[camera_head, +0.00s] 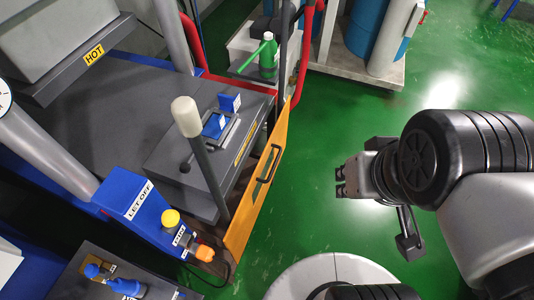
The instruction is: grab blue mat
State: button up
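I see no flat piece that I can surely call a blue mat. A small blue piece (214,125) lies in a framed recess on the grey panel left of centre. A second blue piece (230,103) stands tilted just behind it. My gripper (376,212) is at the right, over the green floor, well apart from both pieces. Its two fingers look spread, with bare floor between them and nothing held. The wrist hides part of the hand.
A grey post with a white knob (186,116) rises before the panel. A yellow gate (254,190) edges the machine. A blue LET OFF box (140,207), a green bottle (268,58) and a blue drum (367,28) stand around. The floor (315,130) between machine and gripper is clear.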

aim_at(215, 128)
jog(key=i+l+u, duration=0.2)
jog(key=i, duration=0.3)
jog(key=i+l+u, duration=0.25)
jog(key=i, duration=0.25)
jog(key=j+u, duration=0.1)
jog(key=u, duration=1.2)
